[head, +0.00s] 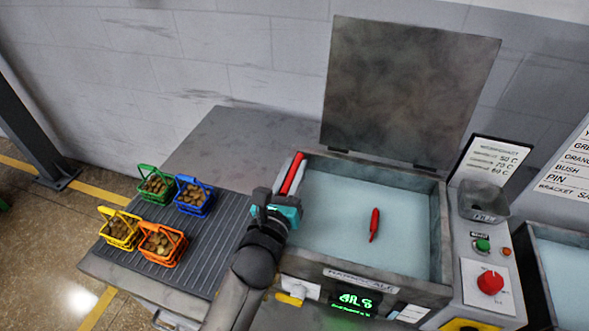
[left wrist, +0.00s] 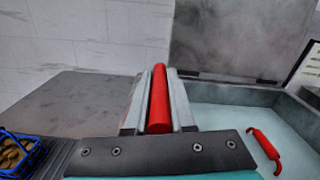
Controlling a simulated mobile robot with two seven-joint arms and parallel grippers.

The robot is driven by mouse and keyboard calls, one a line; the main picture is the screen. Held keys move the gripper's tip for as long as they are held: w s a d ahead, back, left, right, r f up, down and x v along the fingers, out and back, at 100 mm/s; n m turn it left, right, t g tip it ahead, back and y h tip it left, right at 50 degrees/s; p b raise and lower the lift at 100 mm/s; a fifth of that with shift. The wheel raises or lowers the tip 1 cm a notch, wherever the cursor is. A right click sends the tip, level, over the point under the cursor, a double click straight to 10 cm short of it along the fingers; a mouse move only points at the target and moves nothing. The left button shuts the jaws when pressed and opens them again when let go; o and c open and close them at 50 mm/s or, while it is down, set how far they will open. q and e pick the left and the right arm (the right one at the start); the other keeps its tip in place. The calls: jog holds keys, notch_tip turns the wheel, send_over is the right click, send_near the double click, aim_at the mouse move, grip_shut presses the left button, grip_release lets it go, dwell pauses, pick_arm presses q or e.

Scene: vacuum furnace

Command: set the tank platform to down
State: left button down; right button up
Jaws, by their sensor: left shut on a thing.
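The tank (head: 440,240) is an open grey box of pale blue liquid with its lid (head: 405,90) raised. A red bar (head: 292,174) lies along its left wall. My left gripper (head: 288,186) is shut on this bar, which shows lengthwise between the two grey fingers in the left wrist view (left wrist: 158,105). A second red piece, a handle with bent ends (head: 374,225), shows within the tank, also in the left wrist view (left wrist: 264,146). Whether the platform is up or down I cannot tell. My right gripper is out of view.
Left of the tank, a ribbed grey tray (head: 190,233) bears several coloured baskets with brown pieces, including a blue one (head: 194,196). A control panel with a red knob (head: 490,282) and green button (head: 483,244) stands right. A green display (head: 356,301) is in front.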

pick_arm(q)
jog(key=shift+s+f, duration=0.1)
jog(key=shift+f, duration=0.3)
jog(key=c, duration=1.2)
grip_release()
jog(key=o, duration=0.4)
jog(key=shift+r, duration=0.1)
jog(key=shift+o, duration=0.2)
jog(key=shift+r, duration=0.1)
jog(key=shift+r, duration=0.1)
notch_tip(320, 180, up, 20)
jog(key=p, duration=0.5)
jog(key=shift+p, duration=0.35)
jog(key=shift+f, duration=0.2)
